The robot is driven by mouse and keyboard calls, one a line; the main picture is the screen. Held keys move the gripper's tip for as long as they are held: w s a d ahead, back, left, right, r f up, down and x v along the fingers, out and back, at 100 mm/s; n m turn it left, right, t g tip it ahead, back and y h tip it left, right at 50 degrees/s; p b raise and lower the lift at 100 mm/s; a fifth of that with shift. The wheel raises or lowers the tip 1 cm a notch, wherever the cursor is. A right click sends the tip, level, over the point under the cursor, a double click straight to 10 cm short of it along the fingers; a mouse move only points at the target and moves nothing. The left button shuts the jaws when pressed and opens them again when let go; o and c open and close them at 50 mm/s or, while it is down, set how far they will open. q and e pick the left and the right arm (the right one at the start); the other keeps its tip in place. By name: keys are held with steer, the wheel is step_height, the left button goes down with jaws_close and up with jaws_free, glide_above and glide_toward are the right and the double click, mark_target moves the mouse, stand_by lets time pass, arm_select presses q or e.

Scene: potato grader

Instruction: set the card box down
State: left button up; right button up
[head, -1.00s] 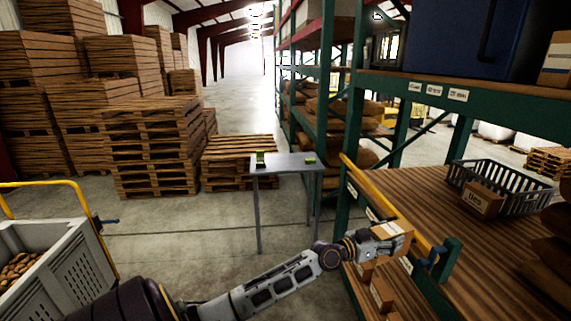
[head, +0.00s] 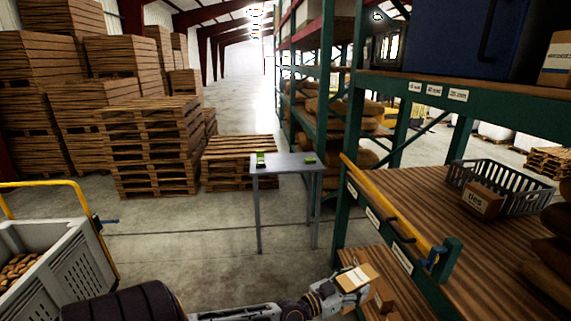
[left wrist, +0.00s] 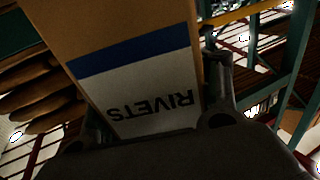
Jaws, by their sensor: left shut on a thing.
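My left gripper (head: 345,281) is shut on a brown card box (head: 359,275). In the left wrist view the card box (left wrist: 140,70) fills the space between the fingers (left wrist: 222,85) and shows a white label with a blue band, reading "RIVETS". In the head view the held box is beside the front edge of the rack's lower wooden shelf (head: 365,257), close to other boxes there. I cannot tell whether it touches the shelf. My right gripper is not in view.
Another card box (head: 381,296) is by the lower shelf. Above, a wooden shelf (head: 410,190) with a yellow rail (head: 390,207) holds a box marked "ties" (head: 480,200) and a grey crate (head: 505,185).

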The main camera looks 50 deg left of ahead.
mark_target(351, 308)
arm_select(q)
steer(key=shift+n+y, duration=0.3)
steer(key=s+f, duration=0.1)
steer(key=s, duration=0.1)
steer(key=s+f, duration=0.1)
steer(key=s, duration=0.1)
steer(key=shift+a+f, duration=0.15)
steer(key=shift+s+f+y, duration=0.2)
steer(key=shift+s+y, duration=0.1)
steer(key=shift+s, duration=0.2)
steer(key=shift+s+d+f+n+t+y, duration=0.1)
steer(key=shift+s+d+n+t+y, duration=0.1)
steer(key=shift+d+n+t+y, duration=0.25)
steer(key=shift+d+n+y, duration=0.55)
steer(key=shift+d+y, duration=0.4)
steer(key=shift+d, duration=0.25)
steer(key=shift+w+d+f+n+y+b, duration=0.1)
steer(key=shift+d+f+n+y+b, duration=0.25)
steer(key=shift+d+b, duration=0.25)
